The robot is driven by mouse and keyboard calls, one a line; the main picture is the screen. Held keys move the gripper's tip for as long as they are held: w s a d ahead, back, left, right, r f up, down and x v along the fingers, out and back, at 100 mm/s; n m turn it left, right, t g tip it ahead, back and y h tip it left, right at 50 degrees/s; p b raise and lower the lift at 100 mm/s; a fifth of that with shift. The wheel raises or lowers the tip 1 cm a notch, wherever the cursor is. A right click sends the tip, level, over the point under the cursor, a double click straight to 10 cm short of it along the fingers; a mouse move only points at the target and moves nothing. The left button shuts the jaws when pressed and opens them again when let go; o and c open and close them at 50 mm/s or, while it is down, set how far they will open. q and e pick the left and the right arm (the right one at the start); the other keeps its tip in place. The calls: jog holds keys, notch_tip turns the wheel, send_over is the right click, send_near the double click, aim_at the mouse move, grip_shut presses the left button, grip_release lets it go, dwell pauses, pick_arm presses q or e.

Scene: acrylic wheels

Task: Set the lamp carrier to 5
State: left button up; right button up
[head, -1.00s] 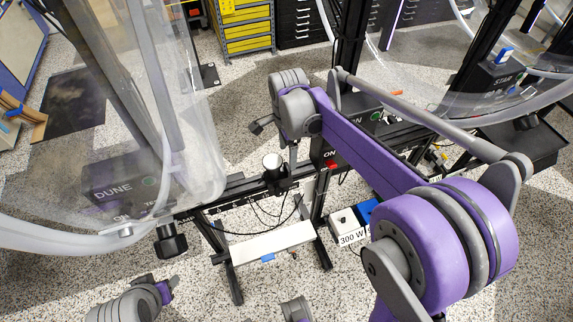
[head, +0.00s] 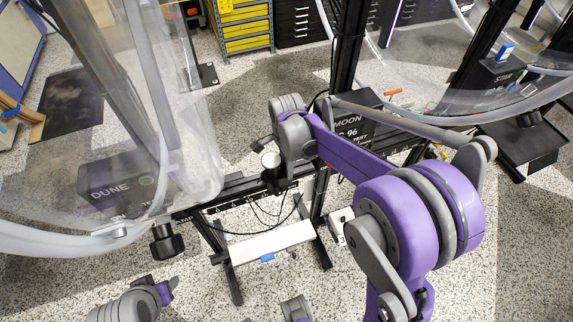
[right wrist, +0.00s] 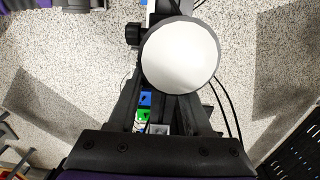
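The lamp carrier (head: 276,183) is a small black block on the dark rail, topped by a pale round lamp (head: 270,160). In the right wrist view the lamp top is a large white disc (right wrist: 180,56), with a black knob (right wrist: 133,35) at its left. My right gripper (head: 262,144) is right at the lamp. In the right wrist view its two dark fingers stand apart either side of the rail; the disc hides their tips. I cannot tell whether they touch the carrier. The rail's scale is too small to read.
A clear wheel with a DUNE box (head: 120,180) stands left; another with a STAR box (head: 492,72) stands right. A MOON box (head: 352,122) sits behind my right arm. A white bar (head: 262,243) lies low between the stand's legs, near black cables.

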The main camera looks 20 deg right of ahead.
grip_shut()
dwell(1.0)
